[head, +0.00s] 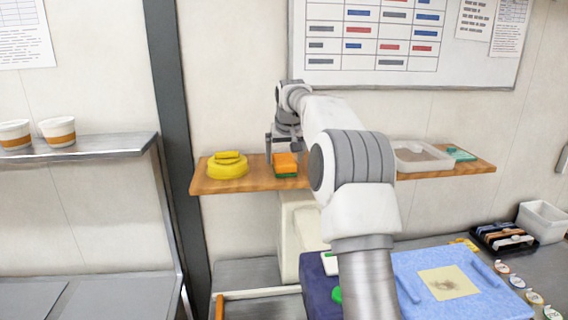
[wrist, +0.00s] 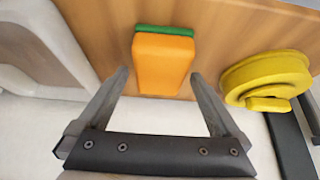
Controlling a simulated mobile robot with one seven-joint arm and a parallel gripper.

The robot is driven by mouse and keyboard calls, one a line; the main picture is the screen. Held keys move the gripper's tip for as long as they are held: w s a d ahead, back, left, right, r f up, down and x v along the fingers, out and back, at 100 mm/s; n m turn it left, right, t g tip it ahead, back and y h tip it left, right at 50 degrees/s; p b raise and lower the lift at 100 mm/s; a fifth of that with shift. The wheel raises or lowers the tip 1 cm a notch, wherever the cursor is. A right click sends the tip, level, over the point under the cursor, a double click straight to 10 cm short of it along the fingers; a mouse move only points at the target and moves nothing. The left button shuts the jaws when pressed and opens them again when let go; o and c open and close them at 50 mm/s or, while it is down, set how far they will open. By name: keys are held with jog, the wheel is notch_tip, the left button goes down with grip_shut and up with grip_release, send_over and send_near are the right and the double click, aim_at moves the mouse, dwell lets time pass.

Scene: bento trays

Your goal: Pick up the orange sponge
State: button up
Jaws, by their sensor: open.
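The orange sponge (head: 286,161) with a green layer lies on a wooden wall shelf (head: 340,178), between a yellow round object and my arm. In the wrist view the sponge (wrist: 163,62) is beyond the fingertips and roughly centred between them, with its green layer at the far side. My gripper (wrist: 160,82) is open and empty, with a finger on each side of the sponge's near end. In the head view my gripper (head: 283,147) is at the sponge, partly hidden by my own arm. I cannot tell whether the fingers touch the sponge.
A yellow round object (head: 228,168) stands left of the sponge on the shelf; it also shows at right in the wrist view (wrist: 266,78). A pale tray (head: 420,157) stands at the shelf's right. The wall is close behind the shelf.

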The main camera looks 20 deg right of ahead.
jog(key=shift+x, duration=0.75)
jog(key=shift+f, duration=0.3)
jog(key=shift+c, duration=0.2)
jog(key=c, duration=1.2)
